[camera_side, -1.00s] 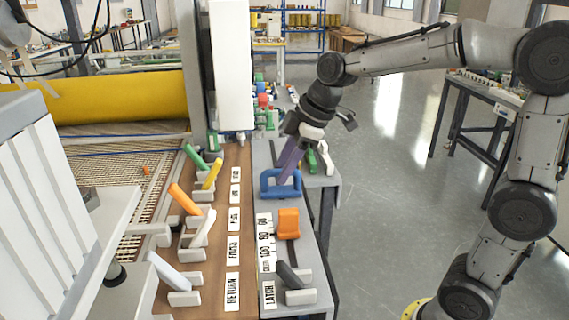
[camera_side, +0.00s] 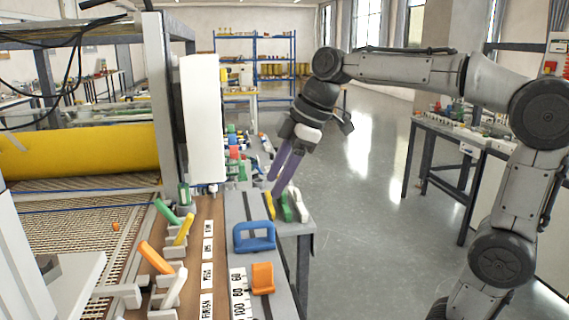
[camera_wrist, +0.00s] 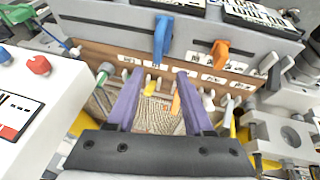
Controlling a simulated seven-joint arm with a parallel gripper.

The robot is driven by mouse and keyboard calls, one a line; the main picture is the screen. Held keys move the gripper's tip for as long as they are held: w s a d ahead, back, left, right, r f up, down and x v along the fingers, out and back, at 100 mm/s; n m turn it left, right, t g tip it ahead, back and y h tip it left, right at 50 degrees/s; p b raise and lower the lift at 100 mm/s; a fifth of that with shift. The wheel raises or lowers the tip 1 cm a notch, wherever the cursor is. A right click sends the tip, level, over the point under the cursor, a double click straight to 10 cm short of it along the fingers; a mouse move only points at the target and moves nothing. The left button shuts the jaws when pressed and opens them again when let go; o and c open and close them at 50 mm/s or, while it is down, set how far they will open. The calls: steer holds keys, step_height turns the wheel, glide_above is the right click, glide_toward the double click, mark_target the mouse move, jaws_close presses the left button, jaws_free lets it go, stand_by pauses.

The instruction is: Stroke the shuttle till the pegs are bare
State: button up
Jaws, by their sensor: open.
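A blue loop handle (camera_side: 254,237) stands on the grey strip along the bench edge. It shows at the top centre of the wrist view (camera_wrist: 162,40). I cannot tell for sure whether it is the shuttle's handle. My gripper (camera_side: 274,186) has two purple fingers, spread apart and empty, pointing down above and behind the blue handle, clear of it. In the wrist view the fingers (camera_wrist: 160,74) frame the brown label strip and the mesh. I cannot make out the pegs.
An orange slider (camera_side: 262,278) sits beside a number scale in front of the blue handle. Green (camera_side: 166,212), yellow (camera_side: 184,229) and orange (camera_side: 155,257) levers line the brown strip. A white cabinet (camera_side: 201,118) rises behind. Free floor lies right.

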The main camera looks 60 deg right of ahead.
steer(key=v, duration=0.3)
steer(key=shift+r, duration=0.1)
steer(key=s+a+f+m+g+y, duration=0.25)
steer(key=a+f+m+y, duration=0.2)
steer(key=m, duration=0.25)
steer(key=m+t+y, duration=0.7)
steer(key=m+t, duration=0.4)
steer(key=m, duration=1.6)
glide_toward(263, 224)
steer(key=shift+h, duration=0.25)
steer(key=x, duration=1.2)
steer(key=shift+w+d+f, duration=0.15)
steer(key=shift+w, duration=0.05)
